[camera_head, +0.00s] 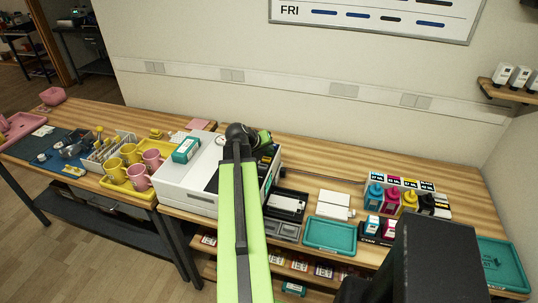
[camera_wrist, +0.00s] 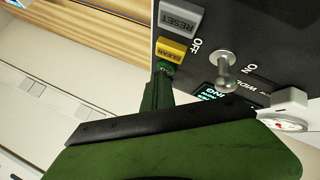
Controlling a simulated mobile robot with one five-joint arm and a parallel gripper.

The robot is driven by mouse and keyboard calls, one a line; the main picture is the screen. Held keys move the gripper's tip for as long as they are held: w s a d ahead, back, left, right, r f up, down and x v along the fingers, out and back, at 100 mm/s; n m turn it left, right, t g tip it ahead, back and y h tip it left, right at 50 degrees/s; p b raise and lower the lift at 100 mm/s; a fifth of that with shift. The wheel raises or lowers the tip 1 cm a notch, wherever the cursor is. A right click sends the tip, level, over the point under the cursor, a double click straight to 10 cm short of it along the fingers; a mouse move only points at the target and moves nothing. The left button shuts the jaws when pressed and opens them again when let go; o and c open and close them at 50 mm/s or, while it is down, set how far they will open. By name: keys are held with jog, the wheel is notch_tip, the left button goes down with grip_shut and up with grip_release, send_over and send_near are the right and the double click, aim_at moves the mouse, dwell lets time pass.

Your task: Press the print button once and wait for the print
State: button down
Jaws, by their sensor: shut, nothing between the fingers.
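The white printer (camera_head: 182,195) stands on the wooden bench, with my arm across its right side. Its dark control panel (camera_wrist: 262,45) fills the upper right of the wrist view. My gripper (camera_wrist: 163,76) is shut and empty, with its green tip at the panel's edge beside the yellow CLEAN button (camera_wrist: 172,50). A small green piece with light lettering (camera_wrist: 166,68) shows right at the tip; I cannot tell whether the tip touches it. The print button is not clearly identifiable. A small display (camera_wrist: 208,95) shows letters ending in "ING", partly hidden. In the head view my gripper (camera_head: 264,137) is behind my arm.
A grey RESET button (camera_wrist: 180,18), a metal ON/OFF toggle (camera_wrist: 226,60) and a white-rimmed dial (camera_wrist: 286,122) are close by. Yellow and pink mugs (camera_head: 131,153) stand left of the printer. Ink bottles (camera_head: 391,201) and a teal tray (camera_head: 329,235) lie to the right.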

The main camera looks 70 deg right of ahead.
aim_at(268, 153)
jog(key=shift+r, duration=0.15)
jog(key=shift+r+p, duration=0.75)
jog(key=shift+p, duration=0.15)
notch_tip(268, 153, up, 5)
jog(key=p, duration=0.5)
dwell(0.4)
jog(key=shift+w, duration=0.1)
